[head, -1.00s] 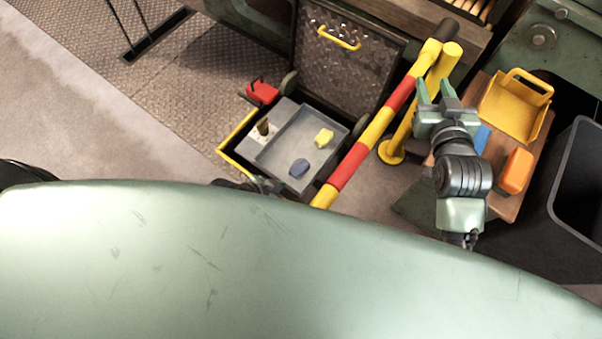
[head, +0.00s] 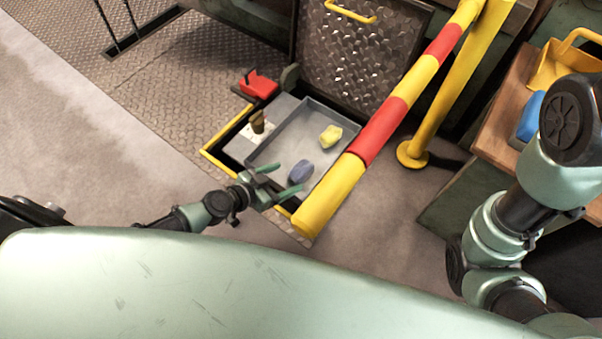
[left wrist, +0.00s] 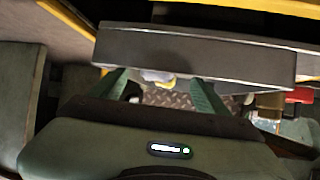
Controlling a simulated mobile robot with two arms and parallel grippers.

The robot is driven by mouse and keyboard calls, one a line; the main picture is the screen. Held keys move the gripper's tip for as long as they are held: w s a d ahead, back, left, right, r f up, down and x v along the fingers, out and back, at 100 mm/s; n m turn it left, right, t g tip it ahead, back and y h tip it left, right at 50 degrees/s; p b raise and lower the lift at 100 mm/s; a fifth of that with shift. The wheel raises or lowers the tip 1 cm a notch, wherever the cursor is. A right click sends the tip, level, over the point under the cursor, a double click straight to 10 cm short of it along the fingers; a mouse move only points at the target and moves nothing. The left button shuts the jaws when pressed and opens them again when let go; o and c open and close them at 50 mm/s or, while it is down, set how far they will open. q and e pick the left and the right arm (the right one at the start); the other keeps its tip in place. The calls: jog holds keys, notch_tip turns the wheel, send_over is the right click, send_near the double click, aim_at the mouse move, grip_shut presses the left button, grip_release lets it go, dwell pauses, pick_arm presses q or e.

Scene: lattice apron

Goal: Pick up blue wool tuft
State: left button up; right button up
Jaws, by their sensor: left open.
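The blue wool tuft (head: 301,171) lies in a shallow grey tray (head: 262,152), near its front right side. A yellow tuft (head: 330,136) lies behind it in the same tray. My left gripper (head: 283,180) is open and empty at the tray's front edge, its fingers pointing toward the blue tuft. One fingertip looks close to the tuft; I cannot tell whether they touch. In the left wrist view the open fingers (left wrist: 163,90) point toward the tray wall (left wrist: 200,52), with a small pale and yellow patch partly hidden below it. My right gripper is out of view.
The tray sits in a floor opening with a yellow edge (head: 222,166). A red-and-yellow rail (head: 376,131) runs close along its right. A brown peg (head: 258,122) and a red object (head: 259,84) stand left and behind. A raised tread-plate hatch (head: 355,55) is behind.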

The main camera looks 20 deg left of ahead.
aim_at(294, 173)
pick_arm(q)
jog(key=x, duration=0.5)
jog(key=shift+w+d+r+b, duration=0.15)
jog(key=shift+w+d+b, duration=0.15)
jog(key=shift+d+b, duration=0.1)
jog(key=c, duration=1.4)
